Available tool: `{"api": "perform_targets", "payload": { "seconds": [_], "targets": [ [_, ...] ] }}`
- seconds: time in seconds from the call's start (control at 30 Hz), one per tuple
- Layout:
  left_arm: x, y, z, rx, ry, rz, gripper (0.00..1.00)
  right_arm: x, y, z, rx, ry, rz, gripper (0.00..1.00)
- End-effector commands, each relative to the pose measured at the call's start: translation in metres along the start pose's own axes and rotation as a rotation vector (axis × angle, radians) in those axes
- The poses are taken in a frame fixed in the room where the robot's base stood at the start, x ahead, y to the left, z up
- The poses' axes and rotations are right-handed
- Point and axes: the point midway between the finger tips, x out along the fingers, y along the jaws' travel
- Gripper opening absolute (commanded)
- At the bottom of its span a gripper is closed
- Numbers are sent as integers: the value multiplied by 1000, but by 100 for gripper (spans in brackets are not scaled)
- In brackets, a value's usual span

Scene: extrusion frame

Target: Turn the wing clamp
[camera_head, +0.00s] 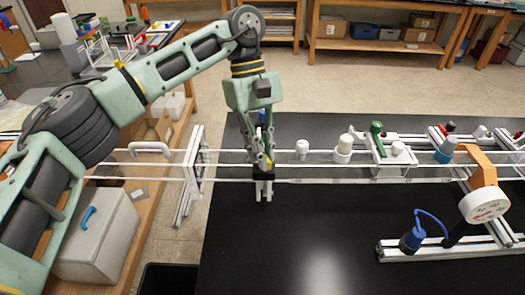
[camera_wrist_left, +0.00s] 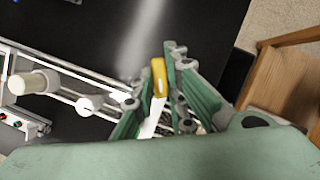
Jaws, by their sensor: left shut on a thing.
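The wing clamp (camera_head: 264,178) is a small black block on the white rails of the extrusion frame (camera_head: 330,180), near the frame's left end. Its yellow wing (camera_wrist_left: 159,78) shows between my fingers in the left wrist view, with a white part below it. My left gripper (camera_head: 263,158) reaches down onto the clamp from above. Its green fingers (camera_wrist_left: 157,84) are shut on the yellow wing, one on each side. The fingers hide much of the clamp in the head view. My right gripper is not in view.
White knobs (camera_head: 302,149), a green-handled part (camera_head: 377,140) and a round white gauge (camera_head: 485,205) with an orange arm stand along the frame to the right. The black tabletop (camera_head: 300,250) in front is clear.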

Motion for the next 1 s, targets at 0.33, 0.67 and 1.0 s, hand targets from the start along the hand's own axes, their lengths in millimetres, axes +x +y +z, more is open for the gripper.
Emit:
{"api": "perform_targets", "payload": {
  "seconds": [0.33,0.67,1.0],
  "targets": [
    [-2,1,0,34,4,-12,0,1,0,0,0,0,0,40],
    [-2,1,-1,33,5,-11,18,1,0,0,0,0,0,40],
    [-1,0,0,33,2,-13,31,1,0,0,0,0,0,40]
  ]
}}
